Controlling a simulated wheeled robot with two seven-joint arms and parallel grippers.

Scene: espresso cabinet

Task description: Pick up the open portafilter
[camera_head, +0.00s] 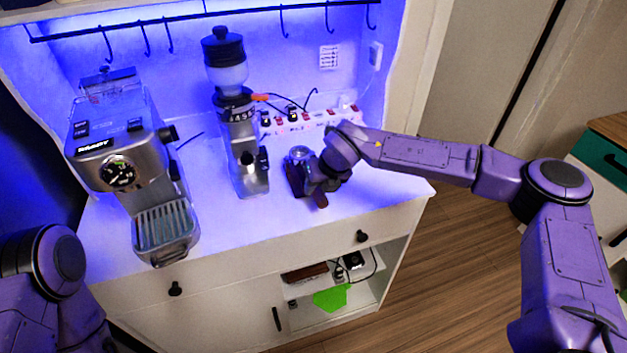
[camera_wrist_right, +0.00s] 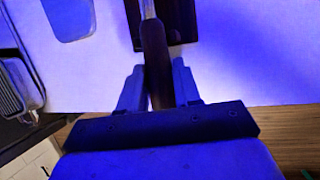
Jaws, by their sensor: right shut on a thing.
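The portafilter lies at the right of the grinder on the white counter. Its round metal head (camera_head: 300,153) rests on a dark block (camera_head: 294,178). Its dark brown handle (camera_head: 320,200) points to the front edge. My right gripper (camera_head: 318,184) is at the handle and partly hides it. In the right wrist view the handle (camera_wrist_right: 154,50) runs between the two fingers of my right gripper (camera_wrist_right: 160,88), which is shut on it. The portafilter's head is cut off at the top of that view. My left arm shows at the lower left, but its gripper is out of view.
The espresso machine (camera_head: 118,135) stands at the left, with its drip tray (camera_head: 163,228) in front. The grinder (camera_head: 240,135) stands close left of the portafilter. A power strip (camera_head: 310,122) with cables lies behind. The counter right of my gripper is clear.

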